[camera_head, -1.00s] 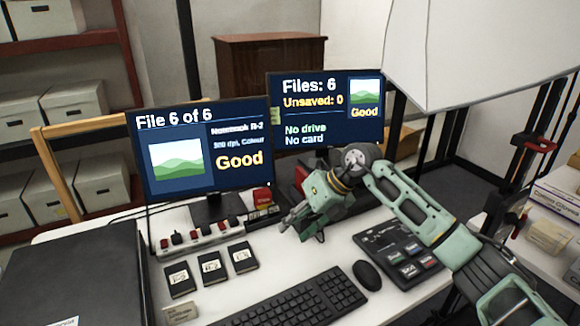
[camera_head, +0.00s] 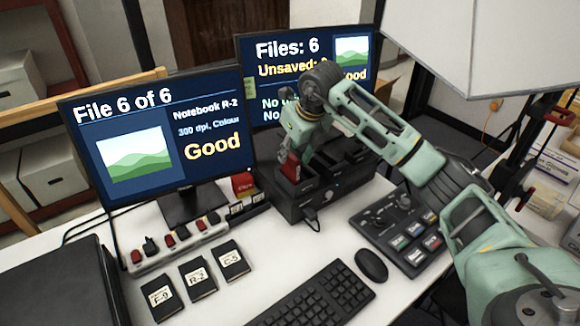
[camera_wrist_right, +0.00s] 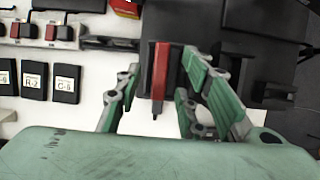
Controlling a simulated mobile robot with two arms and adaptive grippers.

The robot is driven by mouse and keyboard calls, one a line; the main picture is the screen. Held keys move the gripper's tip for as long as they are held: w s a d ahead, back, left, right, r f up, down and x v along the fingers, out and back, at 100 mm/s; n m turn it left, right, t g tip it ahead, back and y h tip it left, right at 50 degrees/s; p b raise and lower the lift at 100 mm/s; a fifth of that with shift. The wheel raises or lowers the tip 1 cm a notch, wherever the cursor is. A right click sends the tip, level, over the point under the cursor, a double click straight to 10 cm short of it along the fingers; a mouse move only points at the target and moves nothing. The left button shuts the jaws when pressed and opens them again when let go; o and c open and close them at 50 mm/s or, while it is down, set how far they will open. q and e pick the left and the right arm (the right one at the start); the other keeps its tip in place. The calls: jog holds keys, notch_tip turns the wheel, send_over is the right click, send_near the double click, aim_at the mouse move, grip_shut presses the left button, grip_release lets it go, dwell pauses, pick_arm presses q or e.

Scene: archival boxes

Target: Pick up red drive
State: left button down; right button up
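The red drive (camera_head: 290,167) stands upright in the left part of a black dock (camera_head: 322,201) below the right-hand monitor. In the right wrist view the red drive (camera_wrist_right: 161,68) shows as a narrow red bar between my fingers. My right gripper (camera_head: 299,142) is above the dock, pointing down, with its fingers at the drive. In the right wrist view my right gripper (camera_wrist_right: 160,78) is open, one green finger on each side of the drive. A gap shows at the left finger; the right finger is close, and I cannot tell if it touches. My left gripper is out of view.
A power strip (camera_head: 180,245) with red switches, several black labelled cards (camera_head: 197,279), a keyboard (camera_head: 313,306), a mouse (camera_head: 371,265) and a button panel (camera_head: 405,228) surround the dock. A lightbox hood (camera_head: 490,45) hangs at upper right.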

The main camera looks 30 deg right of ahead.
aim_at(291, 155)
jog(key=shift+x, duration=1.55)
grip_shut()
jog(key=shift+w+r, duration=0.1)
